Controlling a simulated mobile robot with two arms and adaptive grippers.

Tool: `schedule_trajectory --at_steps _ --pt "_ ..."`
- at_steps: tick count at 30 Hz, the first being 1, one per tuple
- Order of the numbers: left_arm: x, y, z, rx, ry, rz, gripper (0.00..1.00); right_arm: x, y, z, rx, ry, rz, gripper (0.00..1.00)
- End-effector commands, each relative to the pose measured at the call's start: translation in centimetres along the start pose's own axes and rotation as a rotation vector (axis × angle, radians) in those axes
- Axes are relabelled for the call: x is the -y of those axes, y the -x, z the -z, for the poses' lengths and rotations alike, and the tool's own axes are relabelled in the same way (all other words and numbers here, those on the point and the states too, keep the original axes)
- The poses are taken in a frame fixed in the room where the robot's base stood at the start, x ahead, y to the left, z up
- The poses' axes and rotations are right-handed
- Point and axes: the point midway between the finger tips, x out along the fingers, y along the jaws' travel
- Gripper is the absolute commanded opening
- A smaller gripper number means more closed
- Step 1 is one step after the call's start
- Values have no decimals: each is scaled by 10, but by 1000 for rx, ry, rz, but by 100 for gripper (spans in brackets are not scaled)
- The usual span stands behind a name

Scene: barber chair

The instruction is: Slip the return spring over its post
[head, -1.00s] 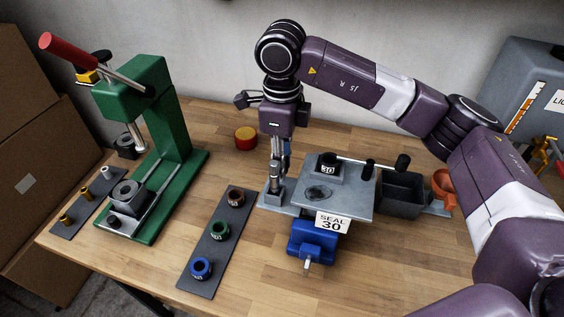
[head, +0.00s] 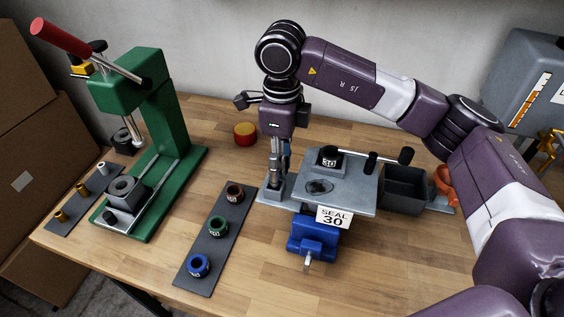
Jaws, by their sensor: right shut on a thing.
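My right gripper (head: 276,162) points straight down over the left end of the grey fixture plate (head: 350,195). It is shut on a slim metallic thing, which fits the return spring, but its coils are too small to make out. The fingers hide most of it. Below the fingertips is a small grey block (head: 274,188) on the plate's left end. The post is not clearly visible there, and I cannot tell whether the spring is around it or above it. My left gripper is not in view.
A blue vise (head: 312,238) sits beneath. A green press (head: 160,130), a strip with several coloured rings (head: 217,240) and a red-yellow puck (head: 245,134) stand left.

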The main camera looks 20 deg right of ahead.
Motion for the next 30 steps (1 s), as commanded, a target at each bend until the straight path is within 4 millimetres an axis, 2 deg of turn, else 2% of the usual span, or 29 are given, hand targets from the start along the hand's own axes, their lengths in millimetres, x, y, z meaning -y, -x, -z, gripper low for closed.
schedule_trajectory --at_steps 15,16,21,30 --pt "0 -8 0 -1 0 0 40 0 -9 0 0 0 0 4" --pt "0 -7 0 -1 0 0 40 0 -8 0 0 0 0 22" --pt "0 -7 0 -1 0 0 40 0 -8 0 -1 1 -1 41" --pt "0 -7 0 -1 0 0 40 -1 -8 0 -1 3 -3 41"
